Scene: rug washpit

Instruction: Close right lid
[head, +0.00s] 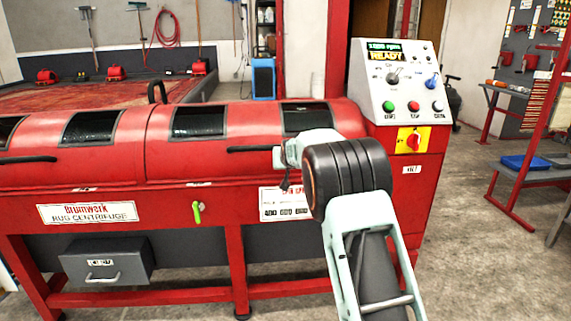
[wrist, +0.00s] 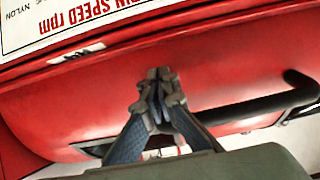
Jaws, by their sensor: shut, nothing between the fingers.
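The right lid (head: 225,155) of the red rug centrifuge is a curved red cover with two dark windows. It lies down, about level with the left lid (head: 75,155); whether it is fully seated I cannot tell. Its black bar handle (head: 252,149) runs along the front and also shows in the wrist view (wrist: 265,105). My gripper (wrist: 158,75) is shut and empty, in front of the red surface and beside the handle, not around it. Contact with the red surface is unclear. In the head view my arm hides part of the lid's right end.
The control panel (head: 395,85) stands at the right end, with a red rotary switch (head: 413,141) below. A green lever (head: 197,212) is on the machine front. A grey drawer (head: 105,263) sits lower left. A bench with a blue tray (head: 525,163) stands right; floor between is clear.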

